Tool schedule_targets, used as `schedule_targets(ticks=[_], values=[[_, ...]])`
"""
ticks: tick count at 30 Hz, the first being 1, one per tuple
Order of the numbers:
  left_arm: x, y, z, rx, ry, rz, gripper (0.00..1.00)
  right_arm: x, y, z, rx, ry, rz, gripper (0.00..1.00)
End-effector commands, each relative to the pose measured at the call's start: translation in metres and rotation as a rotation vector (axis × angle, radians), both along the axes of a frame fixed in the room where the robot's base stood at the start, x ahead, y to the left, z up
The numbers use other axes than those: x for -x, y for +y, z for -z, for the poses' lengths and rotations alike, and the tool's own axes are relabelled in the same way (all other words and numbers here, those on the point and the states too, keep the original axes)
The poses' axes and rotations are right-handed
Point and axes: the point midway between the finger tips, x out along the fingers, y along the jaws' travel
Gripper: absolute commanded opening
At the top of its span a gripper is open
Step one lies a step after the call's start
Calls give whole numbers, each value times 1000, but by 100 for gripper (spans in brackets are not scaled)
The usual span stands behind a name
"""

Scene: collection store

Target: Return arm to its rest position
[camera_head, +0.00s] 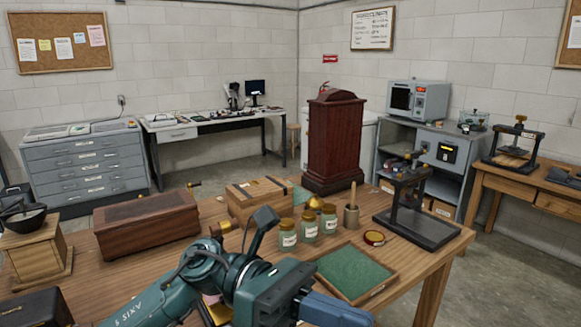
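One teal arm of mine comes in from the lower left and reaches over the near side of the wooden table (455,243). I take it for my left arm. Its gripper (338,311) is at the bottom middle, with a blue-grey end pointing right, just in front of a green-lined tray (352,271). The lower part of the gripper is cut off by the frame edge, so I cannot tell whether it is open or shut. I see nothing held in it. My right gripper is not in view.
Close beyond the arm stand several glass jars (309,229), a wooden chest (258,197), a long dark box (146,224), a pestle and mortar (352,214) and a black press (410,205). A balance on a wooden box (38,250) stands left.

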Motion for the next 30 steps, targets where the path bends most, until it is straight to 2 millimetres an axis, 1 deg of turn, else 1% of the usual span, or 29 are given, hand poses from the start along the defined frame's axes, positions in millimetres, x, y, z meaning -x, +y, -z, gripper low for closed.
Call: schedule_targets(ticks=[1,2,3,5,6,8,9,10,11,12,14,15,17,18,20,21,23,24,25,26,27,29,30], values=[[-3,-1,-2,71,175,-47,0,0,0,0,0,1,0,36],[-7,-1,-3,109,280,-77,0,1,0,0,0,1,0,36],[-15,2,-4,159,422,-118,0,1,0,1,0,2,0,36],[-29,9,-2,231,639,-176,0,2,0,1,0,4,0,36],[-40,15,3,277,786,-215,0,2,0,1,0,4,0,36],[-56,27,16,344,1010,-270,0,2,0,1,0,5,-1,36],[-67,37,29,387,1160,-307,0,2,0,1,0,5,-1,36],[-74,44,40,419,1274,-333,0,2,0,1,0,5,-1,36],[-81,53,53,453,1387,-360,0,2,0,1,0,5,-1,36],[-88,64,73,495,1539,-394,0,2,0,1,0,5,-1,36],[-95,83,108,561,1767,-446,0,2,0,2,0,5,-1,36],[-96,95,134,606,1920,-480,0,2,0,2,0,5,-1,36],[-91,114,175,675,2144,-531,0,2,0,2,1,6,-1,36],[-84,125,202,721,2283,-562,0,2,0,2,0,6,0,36],[-70,141,239,787,2471,-606,0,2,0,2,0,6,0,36],[-58,150,262,828,2583,-634,0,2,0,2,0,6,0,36],[-39,161,292,890,2733,-670,0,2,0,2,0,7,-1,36],[-25,168,309,928,2824,-694,0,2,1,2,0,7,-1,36],[-14,173,322,957,2887,-712,0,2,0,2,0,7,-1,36],[-4,177,333,-954,-2857,708,0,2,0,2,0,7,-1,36],[10,182,346,-938,-2777,690,0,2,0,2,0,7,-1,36],[30,188,362,-918,-2672,667,0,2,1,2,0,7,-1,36],[35,190,366,-914,-2641,660,0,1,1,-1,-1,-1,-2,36]])
